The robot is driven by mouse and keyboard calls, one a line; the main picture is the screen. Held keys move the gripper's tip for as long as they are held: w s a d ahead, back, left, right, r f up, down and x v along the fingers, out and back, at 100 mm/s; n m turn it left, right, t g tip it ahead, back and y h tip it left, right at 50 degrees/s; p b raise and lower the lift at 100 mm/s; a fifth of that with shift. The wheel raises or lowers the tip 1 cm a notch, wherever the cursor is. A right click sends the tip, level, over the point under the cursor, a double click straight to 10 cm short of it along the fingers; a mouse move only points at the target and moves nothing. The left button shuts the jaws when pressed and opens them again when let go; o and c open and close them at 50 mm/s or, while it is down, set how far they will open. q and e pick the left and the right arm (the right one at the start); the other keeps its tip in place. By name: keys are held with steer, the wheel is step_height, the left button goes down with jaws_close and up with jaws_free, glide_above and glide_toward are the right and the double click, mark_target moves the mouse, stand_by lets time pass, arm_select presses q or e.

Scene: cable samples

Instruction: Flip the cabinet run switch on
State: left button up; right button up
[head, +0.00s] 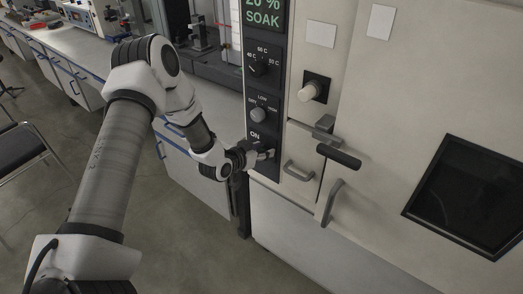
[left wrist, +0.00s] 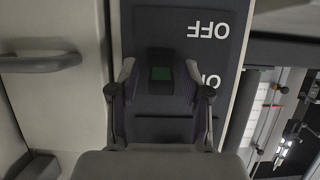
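The cabinet run switch sits at the bottom of the dark control panel (head: 263,84). The OFF label (left wrist: 208,31) and the partly covered ON label (left wrist: 209,80) read upside down there. My left gripper (head: 266,154) is at the switch in the head view and hides much of it. In the left wrist view the left gripper (left wrist: 161,75) is open, with one finger on each side of the switch; contact is unclear. My right gripper is not in view.
Two knobs (head: 258,69) (head: 259,115) sit above the switch. A round knob (head: 309,91), a dark-gripped latch handle (head: 339,156) and grey pull handles (head: 332,203) stick out to the right. A lab bench (head: 92,48) runs behind my left arm.

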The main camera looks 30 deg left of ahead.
arm_select(q)
steer(key=shift+f, duration=0.1)
jaws_close()
steer(key=shift+w+r+p, duration=0.1)
steer(key=shift+r+p, duration=0.35)
steer(key=shift+p, duration=0.3)
steer(key=shift+f+g, duration=0.1)
steer(key=shift+g, duration=0.3)
steer(key=shift+f, duration=0.2)
steer(key=shift+o, duration=0.4)
jaws_free()
steer(key=shift+r, duration=0.1)
